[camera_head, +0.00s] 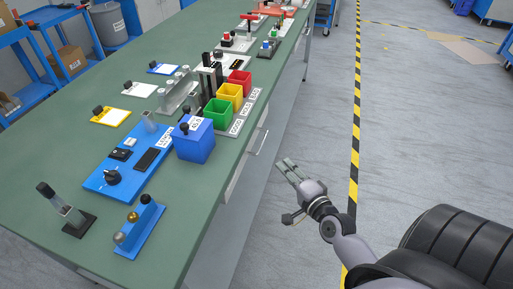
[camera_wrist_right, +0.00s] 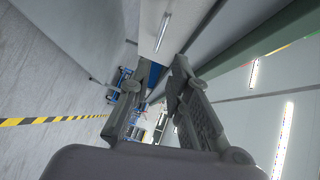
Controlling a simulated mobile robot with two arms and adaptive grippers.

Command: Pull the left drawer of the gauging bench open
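The gauging bench (camera_head: 190,230) has a long green top. Below its right edge is a pale drawer front with a thin bar handle (camera_head: 262,142); another pale front (camera_head: 233,184) shows nearer. Both look closed. I cannot tell for sure which is the left drawer. My right gripper (camera_head: 284,166) is beside the bench, over the floor, apart from the drawer fronts. In the right wrist view its fingers (camera_wrist_right: 157,68) are spread with nothing between them. A bar handle (camera_wrist_right: 163,32) on a pale panel lies beyond the fingertips there. My left gripper is not in view.
On the bench stand a blue box (camera_head: 194,143), coloured bins (camera_head: 217,113), a blue panel (camera_head: 105,181) and a blue rack with knobs (camera_head: 140,228). Grey floor with a yellow-black line (camera_head: 355,120) lies open to the right. Blue carts (camera_head: 40,75) stand behind.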

